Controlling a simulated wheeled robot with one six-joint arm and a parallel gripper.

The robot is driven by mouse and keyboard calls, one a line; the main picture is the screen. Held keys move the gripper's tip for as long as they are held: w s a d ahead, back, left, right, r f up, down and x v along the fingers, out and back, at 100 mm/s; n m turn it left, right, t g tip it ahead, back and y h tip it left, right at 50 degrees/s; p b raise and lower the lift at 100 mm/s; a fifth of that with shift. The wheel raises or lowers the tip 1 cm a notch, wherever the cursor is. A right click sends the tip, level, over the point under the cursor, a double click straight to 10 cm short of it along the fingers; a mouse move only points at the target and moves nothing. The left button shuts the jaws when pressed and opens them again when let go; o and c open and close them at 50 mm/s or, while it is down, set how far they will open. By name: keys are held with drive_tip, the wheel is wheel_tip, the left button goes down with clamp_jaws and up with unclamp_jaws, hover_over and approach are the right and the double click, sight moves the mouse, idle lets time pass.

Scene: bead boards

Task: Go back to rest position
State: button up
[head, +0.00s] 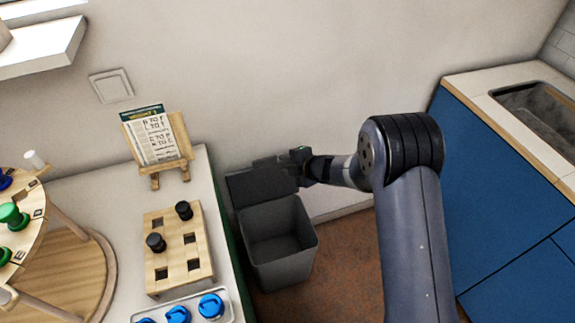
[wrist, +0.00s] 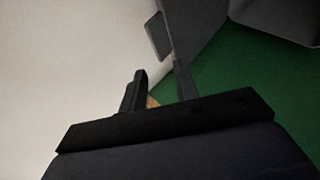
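My gripper (head: 277,162) is at the end of my arm in the head view, dark against the raised lid of the grey bin. In the wrist view my gripper (wrist: 159,78) shows two dark fingers with a gap between them. Nothing is visibly held. My arm reaches from the lower right toward the wall, and the gripper is above the back of the bin. The exact fingertips are hard to tell from the dark lid in the head view.
The grey bin (head: 281,273) stands open on the brown floor, beside the white table (head: 84,190). A wooden board (head: 174,222) with two black pegs and a stand with a card (head: 152,137) are on the table. A blue cabinet (head: 480,200) is at right.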

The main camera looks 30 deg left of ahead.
sight(265, 162)
idle(0.6)
drive_tip(key=shift+p+x, duration=0.5)
drive_tip(key=shift+x, duration=4.75)
drive_tip(key=shift+r, duration=0.1)
